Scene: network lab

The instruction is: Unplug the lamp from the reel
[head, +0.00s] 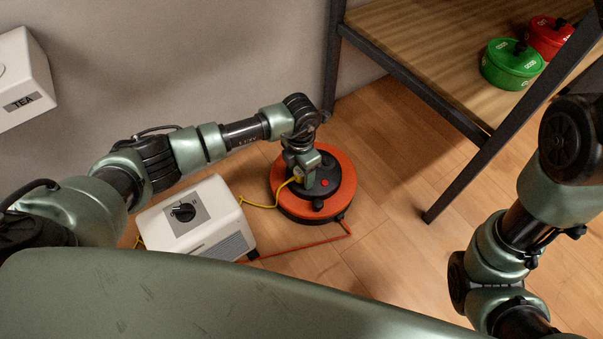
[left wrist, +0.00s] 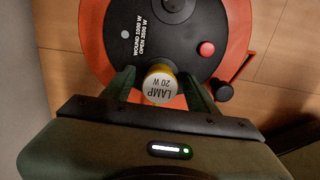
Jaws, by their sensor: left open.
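The cable reel (head: 282,205) stands on the floor, with an orange rim and a black top; it also fills the upper left wrist view (left wrist: 92,45). The lamp plug (left wrist: 160,84), with a white cap marked LAMP 20 W and a yellow body, sits at the edge of the reel's black top. My left gripper (head: 302,178) is above the reel, pointing down. In the left wrist view its open fingers (left wrist: 159,82) stand either side of the plug, with a gap at each side. A yellow cord (head: 260,205) runs left from the plug. My right gripper is out of view.
A white box with a dark knob (head: 183,212) stands left of the reel. A red cord (head: 310,247) lies on the floor before the reel. A dark-framed shelf (head: 420,45) holds a green pot (head: 508,72) and a red pot (head: 548,40). Floor right of the reel is clear.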

